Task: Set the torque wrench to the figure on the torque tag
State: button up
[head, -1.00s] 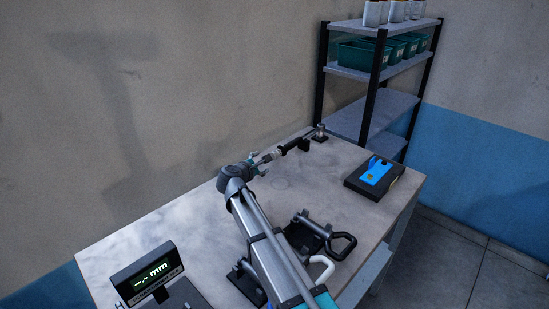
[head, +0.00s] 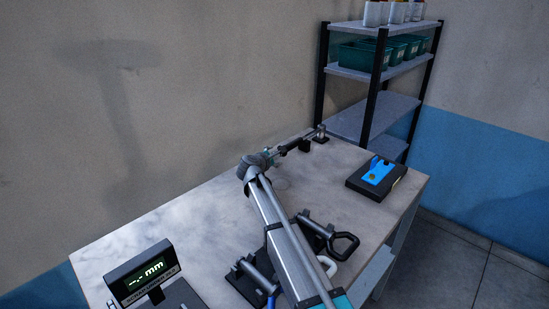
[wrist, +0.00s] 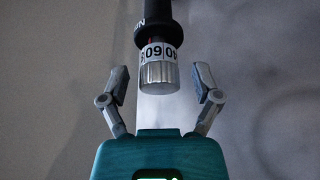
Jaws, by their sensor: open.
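The torque wrench (head: 290,146) lies near the back edge of the bench in the head view, its far end at a small stand (head: 320,134). In the wrist view I see its black handle (wrist: 157,12), a white ring with dark figures (wrist: 158,52) and a silver ribbed knob (wrist: 159,76). The ring shows digits like "09", possibly an upside-down 60. My gripper (wrist: 164,82) is open, its two fingers on either side of the knob, with gaps on both sides. It also shows in the head view (head: 270,155). I cannot make out a torque tag.
A black box with a blue piece on top (head: 378,172) sits at the bench's right. A gauge display reading "-.- mm" (head: 150,272) stands front left. A shelf (head: 372,110) stands behind. The bench's left middle is clear.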

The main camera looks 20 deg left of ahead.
grip_shut()
dwell(0.4)
